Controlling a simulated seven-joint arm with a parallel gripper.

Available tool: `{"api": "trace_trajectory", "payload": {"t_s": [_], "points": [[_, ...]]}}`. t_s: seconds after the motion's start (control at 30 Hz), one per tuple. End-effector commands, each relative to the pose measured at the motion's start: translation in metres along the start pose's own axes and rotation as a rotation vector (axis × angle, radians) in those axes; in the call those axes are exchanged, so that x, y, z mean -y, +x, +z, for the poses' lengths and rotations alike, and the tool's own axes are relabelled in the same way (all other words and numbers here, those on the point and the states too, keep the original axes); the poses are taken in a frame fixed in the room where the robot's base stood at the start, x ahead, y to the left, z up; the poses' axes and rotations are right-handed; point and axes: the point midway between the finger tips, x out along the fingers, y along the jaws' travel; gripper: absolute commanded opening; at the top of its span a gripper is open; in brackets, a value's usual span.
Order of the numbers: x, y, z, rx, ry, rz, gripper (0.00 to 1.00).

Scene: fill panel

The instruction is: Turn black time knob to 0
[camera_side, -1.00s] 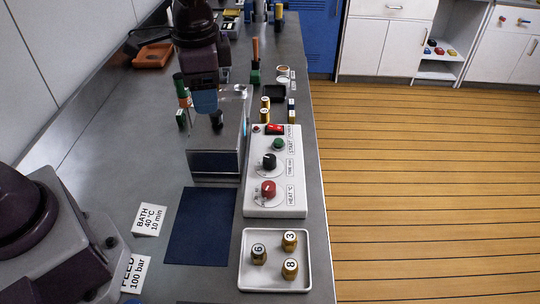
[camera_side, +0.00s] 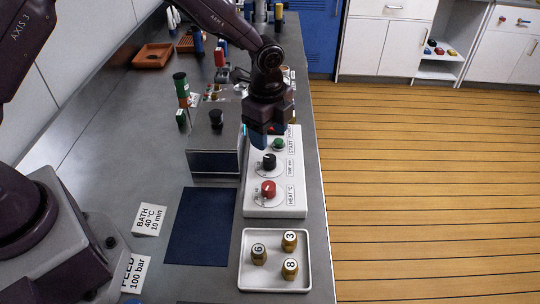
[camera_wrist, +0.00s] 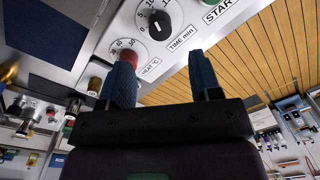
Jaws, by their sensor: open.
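The black time knob (camera_side: 269,161) sits on the white control panel (camera_side: 254,205), beside a TIME min label. In the wrist view the black knob (camera_wrist: 158,24) shows at the top, with a numbered dial around its left side. Its exact setting is too small to read surely. My gripper (camera_side: 262,138) is above the panel, just behind the black knob in the side view. In the wrist view my gripper (camera_wrist: 163,68) has its two blue fingers apart with nothing between them. The black knob is beyond the fingertips, not touched.
The red heat knob (camera_side: 268,189) is close in front of the black knob, and the green start button (camera_side: 279,144) is behind it. A metal box (camera_side: 214,160) stands left of the panel. A white tray (camera_side: 246,278) with several numbered brass pieces is in front.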

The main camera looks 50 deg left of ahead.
Motion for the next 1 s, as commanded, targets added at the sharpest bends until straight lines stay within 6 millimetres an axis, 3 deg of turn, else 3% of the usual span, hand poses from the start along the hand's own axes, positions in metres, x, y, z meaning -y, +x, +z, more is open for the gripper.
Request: {"api": "trace_trajectory", "payload": {"t_s": [0.2,0.4,0.8,1.0], "points": [[-0.001,0.046,0.000,0.001,0.001,0.003,0.58],[0.000,0.070,-0.001,0.000,0.000,0.001,0.58],[0.000,0.077,0.000,0.000,-0.001,-0.001,0.58],[0.000,0.077,0.000,0.000,-0.001,-0.001,0.12]]}}
